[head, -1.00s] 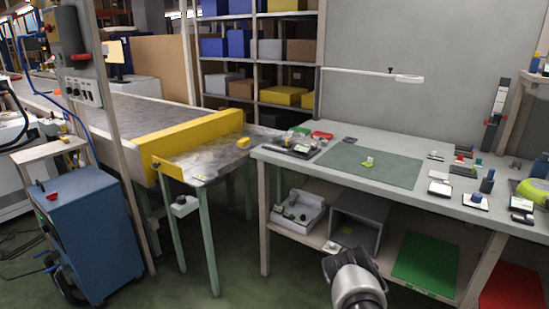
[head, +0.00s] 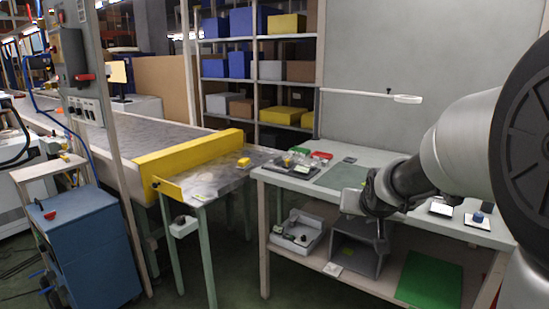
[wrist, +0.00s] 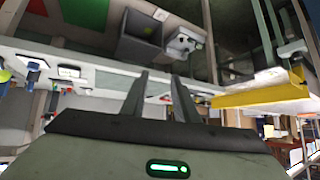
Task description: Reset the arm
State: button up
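My gripper shows in the wrist view (wrist: 160,77) with its two dark fingers apart and nothing visible between them. In the head view my arm reaches in from the right edge, with its wrist in front of the workbench (head: 464,228). There the gripper end is partly lost among the dark wrist parts, and its fingers are hard to make out. The wrist view looks across the bench upside down.
A conveyor (head: 95,117) with a yellow guard (head: 190,150) stands at left, with a small yellow block (head: 243,162) on its end table. A blue cabinet (head: 85,235) stands front left. Grey bins (head: 355,255) and a green panel (head: 430,279) lie on the bench's lower shelf.

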jog(key=s+a+r+n+g, duration=0.1)
jog(key=s+a, duration=0.1)
jog(key=s, duration=0.8)
jog(key=s+a+r+n+g+y, duration=0.1)
jog(key=s+a+g, duration=0.15)
jog(key=s, duration=0.65)
jog(key=s+a+n, duration=0.1)
jog(key=s+a, duration=0.2)
jog(key=s, duration=0.7)
notch_tip(320, 180, up, 28)
jog(key=p, duration=2.8)
jog(key=shift+s+d, duration=0.15)
jog(key=shift+s, duration=0.1)
jog(key=shift+g, duration=0.25)
